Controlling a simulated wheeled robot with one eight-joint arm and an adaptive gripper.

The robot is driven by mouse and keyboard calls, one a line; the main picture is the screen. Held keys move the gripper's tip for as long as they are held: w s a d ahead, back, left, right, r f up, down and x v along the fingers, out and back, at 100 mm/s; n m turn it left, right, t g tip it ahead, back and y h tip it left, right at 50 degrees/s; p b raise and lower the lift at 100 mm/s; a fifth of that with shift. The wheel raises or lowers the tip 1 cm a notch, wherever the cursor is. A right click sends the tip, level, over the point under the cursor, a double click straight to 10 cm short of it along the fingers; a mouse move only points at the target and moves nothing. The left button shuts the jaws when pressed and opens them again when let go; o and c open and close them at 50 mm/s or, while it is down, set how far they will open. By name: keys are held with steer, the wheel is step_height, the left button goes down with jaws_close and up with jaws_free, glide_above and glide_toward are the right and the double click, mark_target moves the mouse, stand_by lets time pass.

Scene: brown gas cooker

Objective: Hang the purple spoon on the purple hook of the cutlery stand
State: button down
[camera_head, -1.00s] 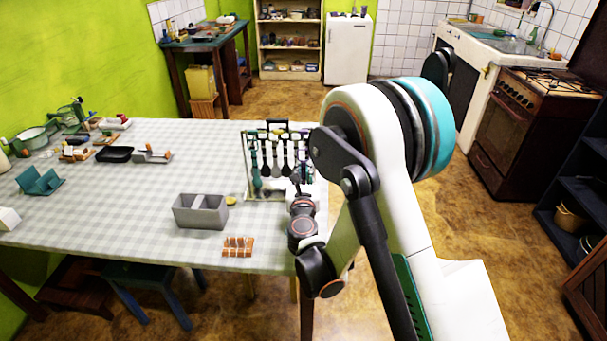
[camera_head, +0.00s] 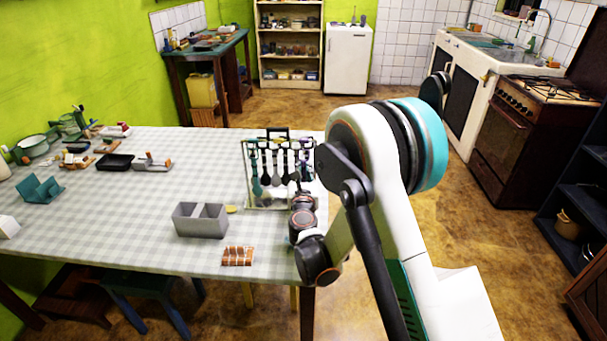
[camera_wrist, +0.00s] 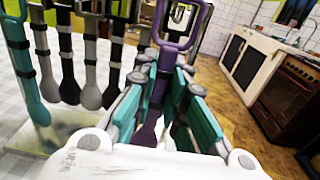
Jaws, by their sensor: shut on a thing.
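The cutlery stand (camera_head: 247,186) is at the right end of the table, with a row of teal, grey and black utensils hanging from it. My gripper (camera_wrist: 165,88) has teal fingers closed around the handle of the purple spoon (camera_wrist: 172,60). The spoon is upright, its looped handle end at the top of the wrist view and its bowl low between the fingers. It is at the right of the hanging utensils, close to the stand's top bar. The purple hook is not clear, and I cannot tell whether the loop touches it. In the head view my arm partly hides the gripper.
A grey divided box (camera_head: 201,220) and a brown slatted item (camera_head: 238,256) are on the checked table (camera_head: 110,215) near the stand. A black tray (camera_head: 115,162) lies farther left. The cooker (camera_head: 520,120) stands far right across open floor.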

steer(key=shift+w+f, duration=0.1)
steer(key=shift+w, duration=0.65)
steer(key=shift+w+f, duration=0.35)
steer(key=shift+w, duration=0.15)
steer(key=shift+f, duration=0.15)
stand_by(0.4)
stand_by(0.4)
steer(key=c, duration=1.6)
jaws_free()
steer(key=shift+o, duration=0.2)
